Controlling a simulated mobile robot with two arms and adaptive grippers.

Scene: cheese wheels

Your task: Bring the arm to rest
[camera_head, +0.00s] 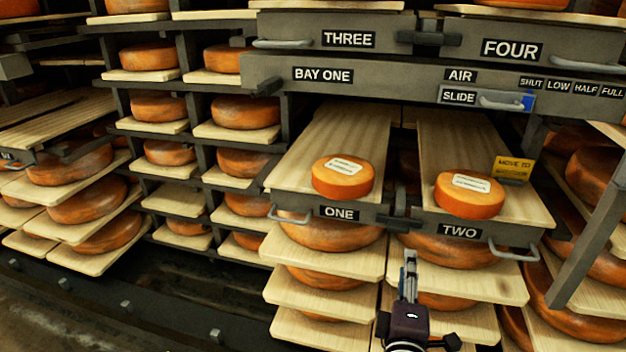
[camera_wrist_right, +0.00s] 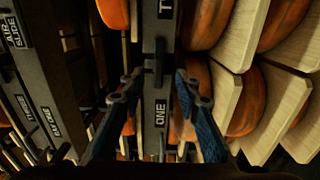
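My right gripper (camera_head: 409,262) is in the lower middle of the head view, in front of the shelves and below the gap between the boards marked ONE and TWO. In the right wrist view the right gripper (camera_wrist_right: 160,85) has its two fingers spread apart with nothing between them. The rail with the ONE label (camera_wrist_right: 160,113) shows behind the fingers. My left gripper is in neither view.
Labelled cheese wheels lie on board ONE (camera_head: 343,178) and board TWO (camera_head: 469,195). Handles (camera_head: 290,216) stick out at the front. A yellow tag (camera_head: 514,168) stands on board TWO. Loaded shelves (camera_head: 245,137) flank both sides. The lower-left floor is clear.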

